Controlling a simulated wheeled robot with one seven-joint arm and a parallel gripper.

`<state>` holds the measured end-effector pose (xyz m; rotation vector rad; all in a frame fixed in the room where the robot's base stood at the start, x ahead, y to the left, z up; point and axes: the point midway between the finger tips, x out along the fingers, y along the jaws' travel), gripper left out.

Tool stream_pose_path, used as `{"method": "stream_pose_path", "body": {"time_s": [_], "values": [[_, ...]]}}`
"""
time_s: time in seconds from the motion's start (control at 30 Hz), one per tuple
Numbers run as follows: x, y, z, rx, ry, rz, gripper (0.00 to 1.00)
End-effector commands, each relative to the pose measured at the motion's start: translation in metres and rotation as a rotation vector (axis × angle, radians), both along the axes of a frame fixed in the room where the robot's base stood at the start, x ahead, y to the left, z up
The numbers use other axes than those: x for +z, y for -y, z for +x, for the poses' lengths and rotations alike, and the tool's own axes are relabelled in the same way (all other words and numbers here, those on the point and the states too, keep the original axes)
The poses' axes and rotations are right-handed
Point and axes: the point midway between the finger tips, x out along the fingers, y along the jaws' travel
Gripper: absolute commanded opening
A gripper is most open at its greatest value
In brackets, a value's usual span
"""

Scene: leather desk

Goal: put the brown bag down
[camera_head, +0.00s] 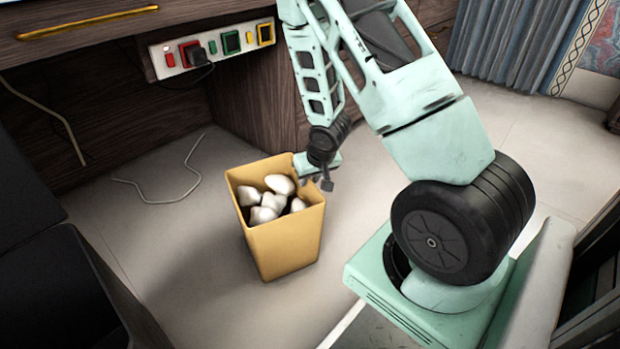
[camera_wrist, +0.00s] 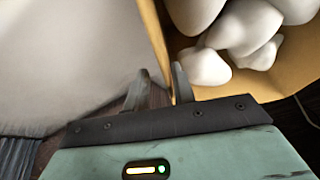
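The brown bag (camera_head: 286,238) is an open-topped, square tan container holding several white rounded lumps (camera_head: 268,204). It looks near upright, slightly tilted; whether its bottom touches the floor I cannot tell. My gripper (camera_head: 326,180) is at the bag's upper right rim. In the wrist view, the fingers of my gripper (camera_wrist: 160,78) are close together, with the rim of the bag (camera_wrist: 158,32) between them, so it looks shut on that wall. The white lumps (camera_wrist: 247,28) fill the bag's inside on the right. The far outer side of the bag is hidden.
Pale floor (camera_head: 180,270) lies clear left of and below the bag. A wooden desk (camera_head: 120,95) with a power strip (camera_head: 212,50) stands behind. A thin cable (camera_head: 165,200) lies on the floor. A dark chair (camera_head: 50,280) is at the left.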

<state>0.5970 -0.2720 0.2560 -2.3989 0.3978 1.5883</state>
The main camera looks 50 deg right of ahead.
Motion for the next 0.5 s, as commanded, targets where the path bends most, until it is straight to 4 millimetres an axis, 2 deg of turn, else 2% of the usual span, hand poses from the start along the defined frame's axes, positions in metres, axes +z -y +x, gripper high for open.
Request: {"method": "stream_pose_path", "body": {"time_s": [0.3, 0.5], "values": [[0.064, -0.005, -0.023, -0.003, 0.001, 0.001, 0.25], [0.095, -0.009, -0.036, -0.002, 0.001, 0.0, 0.25]]}}
